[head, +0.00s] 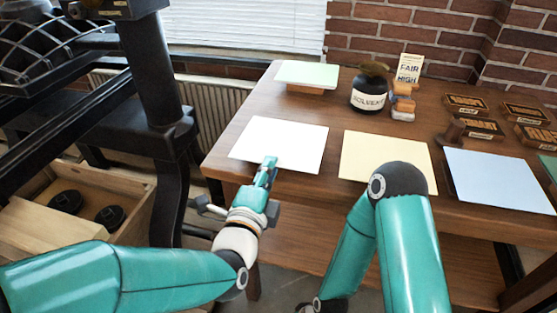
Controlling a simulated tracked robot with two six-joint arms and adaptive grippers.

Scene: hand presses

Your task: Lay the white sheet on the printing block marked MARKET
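The white sheet (300,140) lies flat near the front left of the wooden table. My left gripper (269,165) is at the sheet's near edge, its teal fingers overlapping that edge in the picture. The fingers look close together, but I cannot tell whether they grip the sheet. Several dark blocks with orange lettering, such as this block (466,104), lie at the back right. Their lettering is too small to read, so I cannot tell which is marked MARKET. My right arm bends down in front of the table, and its gripper is out of view.
A yellow sheet (365,158) and a blue sheet (500,180) lie to the right. A pale green sheet (307,73) rests raised on a wooden piece at the back. A solvent jar (369,97) and an upright card (410,67) stand behind. A black press (155,80) is left.

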